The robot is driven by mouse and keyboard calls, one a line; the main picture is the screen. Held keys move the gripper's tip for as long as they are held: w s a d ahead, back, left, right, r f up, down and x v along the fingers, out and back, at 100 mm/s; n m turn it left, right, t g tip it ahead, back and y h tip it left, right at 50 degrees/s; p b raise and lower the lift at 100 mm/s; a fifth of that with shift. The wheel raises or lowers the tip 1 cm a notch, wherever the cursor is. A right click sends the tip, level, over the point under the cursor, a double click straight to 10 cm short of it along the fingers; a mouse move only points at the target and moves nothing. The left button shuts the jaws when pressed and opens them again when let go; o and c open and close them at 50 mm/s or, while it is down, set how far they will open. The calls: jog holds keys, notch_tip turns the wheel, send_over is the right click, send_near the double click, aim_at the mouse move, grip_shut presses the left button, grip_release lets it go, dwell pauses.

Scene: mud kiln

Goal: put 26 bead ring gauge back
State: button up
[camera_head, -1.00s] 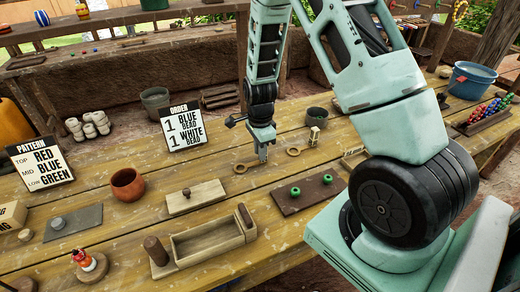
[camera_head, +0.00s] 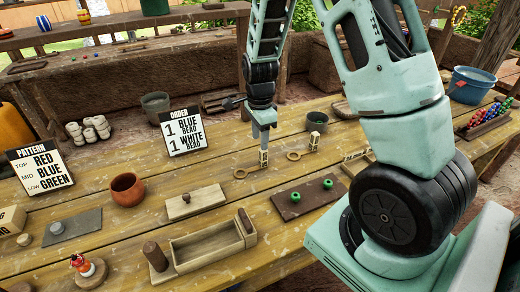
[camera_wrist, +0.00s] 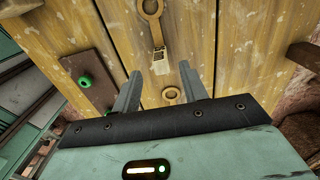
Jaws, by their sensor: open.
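Two wooden ring gauges lie in a line on the table. The left one has its ring (camera_head: 240,173) at the left and a pale upright end block (camera_head: 263,158) at the right. The right one has a ring (camera_head: 293,155) and a pale end block (camera_head: 314,141). Their numbers are too small to read, so I cannot tell which is 26. My gripper (camera_head: 264,141) is open and empty, pointing down just above the left gauge's block. In the wrist view, that block (camera_wrist: 160,63) shows between the fingertips, with its ring (camera_wrist: 150,8) beyond.
A dark board (camera_head: 290,204) with two green beads lies in front. A lidded-looking small board (camera_head: 195,207), a wooden box (camera_head: 205,255) and a clay bowl (camera_head: 127,193) stand left. An order sign (camera_head: 183,132) stands behind. A bead rack (camera_head: 487,122) is far right.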

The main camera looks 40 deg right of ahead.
notch_tip(320, 180, up, 5)
jog(key=s+a+r+n+y, duration=0.1)
jog(key=s+a+r+n, duration=0.15)
jog(key=a+n, duration=0.45)
jog(key=s+a+r+n, duration=0.2)
jog(key=s+a+n, duration=0.15)
jog(key=a, duration=0.65)
jog(key=s+a+r+n, duration=0.1)
jog(key=s+a+n, duration=0.4)
jog(key=s+n, duration=0.3)
jog(key=s+a+r+n, duration=0.2)
jog(key=s+a+n, duration=0.3)
jog(key=s+n, duration=0.4)
jog(key=shift+s+a+n, duration=0.2)
jog(key=shift+a+n, duration=0.1)
jog(key=shift+n, duration=0.45)
